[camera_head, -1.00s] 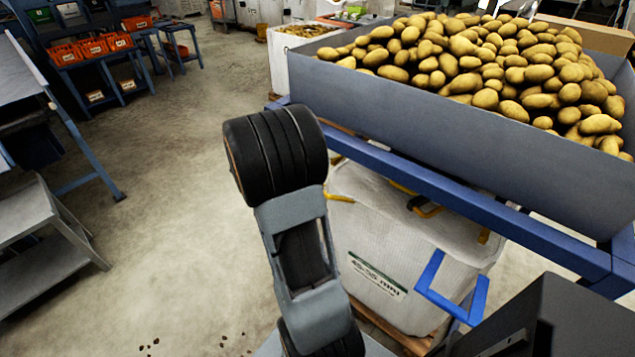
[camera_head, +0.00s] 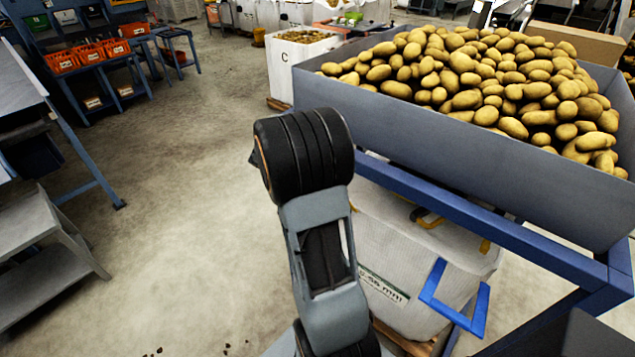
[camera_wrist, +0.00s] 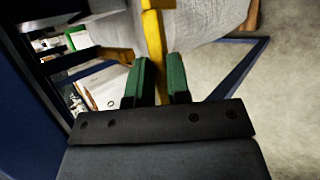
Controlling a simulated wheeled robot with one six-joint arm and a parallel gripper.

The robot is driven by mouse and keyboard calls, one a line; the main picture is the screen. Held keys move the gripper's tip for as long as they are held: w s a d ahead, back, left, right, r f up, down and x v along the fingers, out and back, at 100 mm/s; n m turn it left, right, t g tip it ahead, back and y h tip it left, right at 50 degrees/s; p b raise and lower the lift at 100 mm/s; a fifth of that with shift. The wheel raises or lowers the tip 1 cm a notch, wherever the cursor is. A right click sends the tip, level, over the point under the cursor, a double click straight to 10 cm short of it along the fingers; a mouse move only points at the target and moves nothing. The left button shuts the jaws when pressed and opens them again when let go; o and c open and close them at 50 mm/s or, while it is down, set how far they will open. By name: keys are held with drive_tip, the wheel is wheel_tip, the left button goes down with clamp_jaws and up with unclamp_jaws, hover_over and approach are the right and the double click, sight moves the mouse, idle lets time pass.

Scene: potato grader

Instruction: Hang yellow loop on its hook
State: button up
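A yellow loop (camera_wrist: 154,38) runs down between the two green fingers of my gripper (camera_wrist: 160,82) in the wrist view. The fingers stand close on both sides of the strap and appear shut on it. In the head view my arm hides the gripper and this strap. The white big bag (camera_head: 425,265) stands under the potato bin's frame. Another yellow loop (camera_head: 430,220) with a small dark piece beside it shows on the bag's top. I cannot make out the hook for certain.
A grey bin (camera_head: 440,130) heaped with potatoes rests on a blue frame (camera_head: 440,200) just right of my arm. A blue bracket (camera_head: 455,300) sticks out before the bag. The floor (camera_head: 190,200) to the left is open, with a grey table (camera_head: 35,235) at the far left.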

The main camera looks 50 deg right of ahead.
drive_tip(key=o, duration=0.4)
drive_tip(key=v, duration=1.3)
drive_tip(key=shift+w+a+r, duration=0.15)
drive_tip(key=shift+a+r, duration=0.05)
drive_tip(key=shift+r, duration=0.1)
drive_tip(key=shift+c, duration=0.2)
